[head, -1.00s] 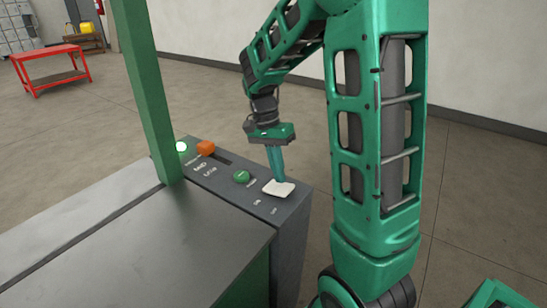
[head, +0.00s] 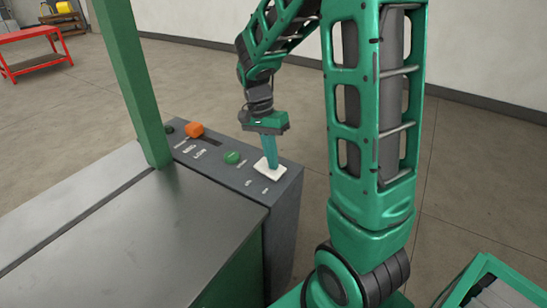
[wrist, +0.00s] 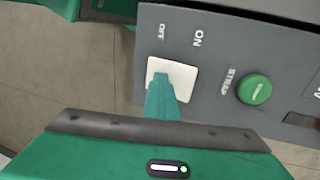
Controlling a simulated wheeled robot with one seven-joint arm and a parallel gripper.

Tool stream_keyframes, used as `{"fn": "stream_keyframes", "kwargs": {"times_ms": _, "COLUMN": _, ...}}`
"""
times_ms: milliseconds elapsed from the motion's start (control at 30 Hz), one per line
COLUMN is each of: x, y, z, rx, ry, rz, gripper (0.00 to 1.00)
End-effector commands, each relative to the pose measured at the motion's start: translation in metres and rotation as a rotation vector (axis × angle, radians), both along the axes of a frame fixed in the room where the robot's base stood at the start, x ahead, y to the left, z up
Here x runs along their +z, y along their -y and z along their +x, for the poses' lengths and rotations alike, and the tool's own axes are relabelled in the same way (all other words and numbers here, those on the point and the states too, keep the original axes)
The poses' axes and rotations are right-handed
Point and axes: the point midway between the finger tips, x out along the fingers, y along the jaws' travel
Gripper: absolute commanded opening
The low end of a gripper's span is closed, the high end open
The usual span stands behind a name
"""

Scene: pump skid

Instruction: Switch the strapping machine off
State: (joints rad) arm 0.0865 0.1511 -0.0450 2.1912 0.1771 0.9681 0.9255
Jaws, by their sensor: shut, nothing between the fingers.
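The strapping machine (head: 150,230) has a grey control panel along its far right edge. A white rocker switch (head: 258,172) sits near the panel's right end; it also shows in the wrist view (wrist: 187,73), beside the printed words OFF and ON. My gripper (head: 270,168) is shut and empty, pointing down with its teal fingertips at the switch. In the wrist view the fingertips (wrist: 160,82) cover part of the switch on its OFF side and appear to touch it. The indicator lamp (head: 168,129) at the panel's far end is dark.
A green STRAP button (head: 232,158) lies beside the switch, and an orange slider knob (head: 194,130) is further along the panel. A green post (head: 133,85) rises from the machine. A red table (head: 30,50) stands far left.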

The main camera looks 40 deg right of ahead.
Motion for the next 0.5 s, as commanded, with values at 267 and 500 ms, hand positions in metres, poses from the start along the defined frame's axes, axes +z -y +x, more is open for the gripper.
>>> {"fn": "stream_keyframes", "kwargs": {"times_ms": 267, "x": 0.0, "y": -0.004, "z": 0.004, "rx": 0.006, "ry": -0.002, "rz": 0.003, "gripper": 0.0}}
{"fn": "stream_keyframes", "kwargs": {"times_ms": 500, "x": 0.002, "y": -0.008, "z": 0.013, "rx": 0.005, "ry": -0.002, "rz": 0.003, "gripper": 0.0}}
